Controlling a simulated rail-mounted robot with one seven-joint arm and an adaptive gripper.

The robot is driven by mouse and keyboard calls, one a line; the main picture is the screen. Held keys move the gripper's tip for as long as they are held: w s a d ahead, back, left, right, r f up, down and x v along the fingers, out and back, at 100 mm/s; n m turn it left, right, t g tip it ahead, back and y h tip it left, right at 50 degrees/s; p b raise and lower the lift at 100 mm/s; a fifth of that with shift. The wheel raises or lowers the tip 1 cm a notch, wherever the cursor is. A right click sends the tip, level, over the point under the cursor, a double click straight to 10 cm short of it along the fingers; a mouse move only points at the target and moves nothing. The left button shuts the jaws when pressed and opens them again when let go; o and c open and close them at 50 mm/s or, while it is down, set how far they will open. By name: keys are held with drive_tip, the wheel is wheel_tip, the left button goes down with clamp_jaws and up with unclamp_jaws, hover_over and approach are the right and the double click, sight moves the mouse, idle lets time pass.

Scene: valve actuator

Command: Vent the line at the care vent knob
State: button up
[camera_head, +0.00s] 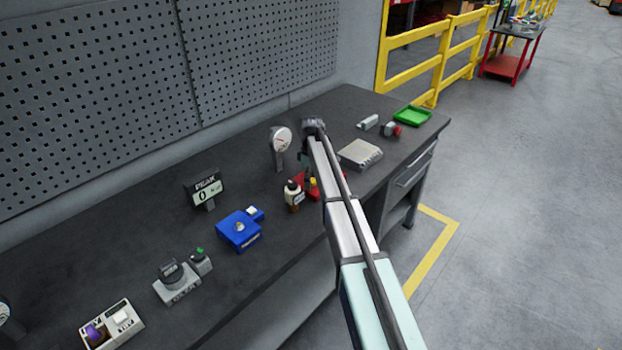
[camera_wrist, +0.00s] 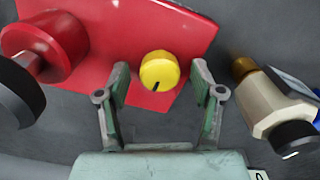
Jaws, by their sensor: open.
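The yellow knob (camera_wrist: 160,71) with a dark mark on its face sits at the edge of a red base (camera_wrist: 130,30) in the wrist view. I take it to be the care vent knob. My gripper (camera_wrist: 160,80) is open, with one finger on each side of the knob and a visible gap at both sides. I cannot tell how far the fingertips are from it in depth. In the head view the yellow knob (camera_head: 313,182) and red base (camera_head: 306,192) show beside my arm, which hides part of them. My gripper (camera_head: 305,160) is mostly hidden there.
A red cylinder (camera_wrist: 45,45) stands left of the knob. In the head view a gauge (camera_head: 281,140) stands behind, a scale (camera_head: 360,153) to the right, and a blue box (camera_head: 239,230) to the left.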

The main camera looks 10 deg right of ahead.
drive_tip(key=c, duration=1.2)
drive_tip(key=shift+o, duration=0.3)
drive_tip(key=shift+m, duration=0.3)
drive_tip(key=m+b, duration=0.1)
drive_tip(key=m, duration=0.2)
drive_tip(key=shift+f+b, duration=0.1)
drive_tip(key=shift+b, duration=0.3)
drive_tip(key=m+b, duration=0.1)
drive_tip(key=m, duration=0.4)
drive_tip(key=m+b, duration=0.1)
drive_tip(key=m, duration=0.3)
drive_tip(key=shift+m, duration=0.3)
drive_tip(key=shift+m+b, duration=0.5)
drive_tip(key=shift+m, duration=1.6)
